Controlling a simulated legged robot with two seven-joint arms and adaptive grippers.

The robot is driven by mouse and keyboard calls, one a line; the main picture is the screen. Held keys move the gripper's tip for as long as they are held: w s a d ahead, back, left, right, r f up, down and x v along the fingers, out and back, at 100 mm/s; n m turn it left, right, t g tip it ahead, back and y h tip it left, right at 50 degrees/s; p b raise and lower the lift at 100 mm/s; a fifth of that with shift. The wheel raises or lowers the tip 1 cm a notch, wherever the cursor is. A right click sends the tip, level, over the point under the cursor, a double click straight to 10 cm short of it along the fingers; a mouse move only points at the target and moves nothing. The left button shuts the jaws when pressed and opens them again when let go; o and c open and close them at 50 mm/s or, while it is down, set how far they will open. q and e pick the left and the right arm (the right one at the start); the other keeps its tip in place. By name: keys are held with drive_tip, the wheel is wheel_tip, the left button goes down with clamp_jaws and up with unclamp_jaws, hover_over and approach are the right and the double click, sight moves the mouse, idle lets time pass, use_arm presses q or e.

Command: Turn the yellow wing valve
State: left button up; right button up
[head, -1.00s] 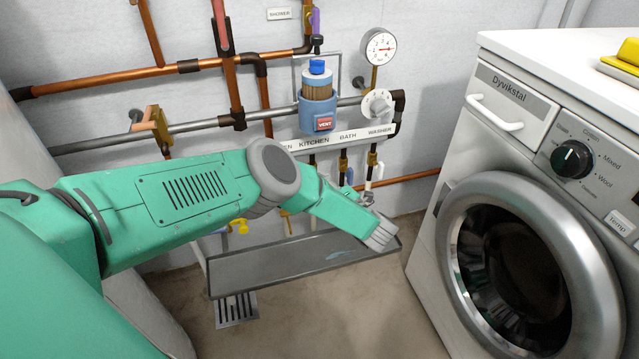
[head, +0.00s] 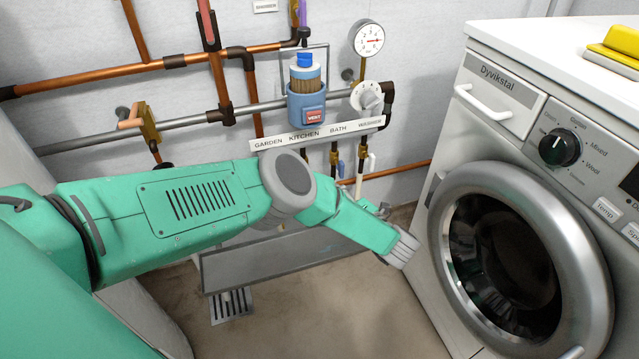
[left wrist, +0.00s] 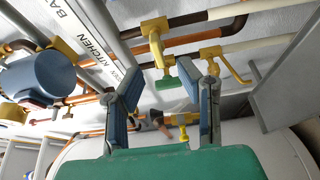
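A small yellow wing-shaped handle (left wrist: 183,133) shows in the left wrist view on a pipe, low between my fingers; it looks like the yellow wing valve, but I cannot be sure. Other yellow fittings are a tap body (left wrist: 156,38) and a lever tap (left wrist: 225,60) on the pipes. In the head view the wing valve is hidden behind my left arm. My left gripper (left wrist: 166,80) is open in the left wrist view, its two fingers wide apart with nothing visibly held. In the head view it is mostly hidden by the forearm. My right gripper is not in view.
A washing machine (head: 478,110) stands close to the right of my left wrist. A grey tray (head: 235,268) lies below my arm, near a floor drain (head: 232,306). The blue filter (head: 307,100), gauge (head: 368,39) and copper pipes (head: 110,75) are on the wall.

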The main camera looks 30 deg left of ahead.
use_arm(q)
drive_tip(key=v, duration=0.4)
drive_tip(key=shift+d, duration=0.15)
drive_tip(key=shift+s, duration=0.1)
